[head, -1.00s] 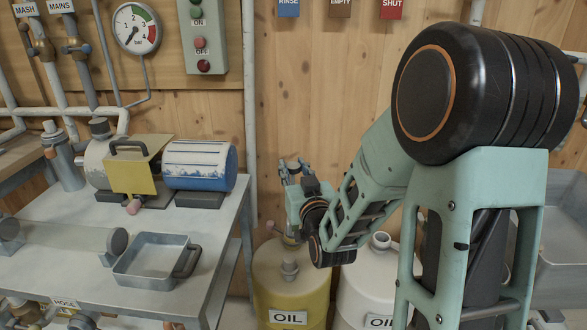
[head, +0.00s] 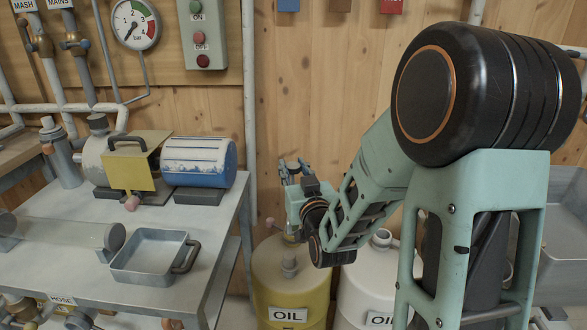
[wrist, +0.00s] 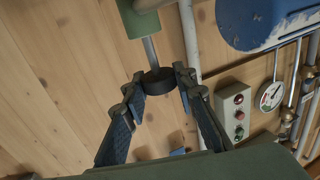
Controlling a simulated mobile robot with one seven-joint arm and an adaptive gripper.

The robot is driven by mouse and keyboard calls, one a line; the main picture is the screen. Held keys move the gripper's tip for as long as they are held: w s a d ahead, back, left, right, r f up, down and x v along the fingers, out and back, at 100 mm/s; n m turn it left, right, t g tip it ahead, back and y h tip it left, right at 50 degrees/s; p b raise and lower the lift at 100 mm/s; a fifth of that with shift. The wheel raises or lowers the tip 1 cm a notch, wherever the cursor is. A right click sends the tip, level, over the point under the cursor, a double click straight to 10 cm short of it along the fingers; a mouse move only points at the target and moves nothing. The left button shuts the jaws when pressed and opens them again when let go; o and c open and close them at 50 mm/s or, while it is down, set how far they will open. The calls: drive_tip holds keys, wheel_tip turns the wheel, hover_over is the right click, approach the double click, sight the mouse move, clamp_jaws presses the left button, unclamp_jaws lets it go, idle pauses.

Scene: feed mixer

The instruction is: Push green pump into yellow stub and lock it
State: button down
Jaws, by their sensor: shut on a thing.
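My gripper (wrist: 160,88) is shut on the dark round knob (wrist: 159,81) of the green pump. A thin grey rod runs from the knob to the pump's green body (wrist: 146,5), cut off by the top edge of the wrist view. In the head view my gripper (head: 291,170) is above the yellow oil drum (head: 272,285), in front of the wooden wall. A small pinkish knob (head: 270,223) shows just above the drum. I cannot make out the pump body's seating in the yellow stub; my gripper and arm cover that area.
A white oil drum (head: 350,290) stands right of the yellow one. A metal table (head: 215,225) at left carries a blue motor (head: 205,172) and a grey tray (head: 140,278). A vertical white pipe (head: 250,90) runs down the wall left of my gripper.

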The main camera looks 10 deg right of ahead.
drive_tip(key=c, duration=1.5)
unclamp_jaws()
drive_tip(key=shift+f, duration=0.1)
wheel_tip(320, 180, up, 10)
drive_tip(key=shift+r, duration=0.1)
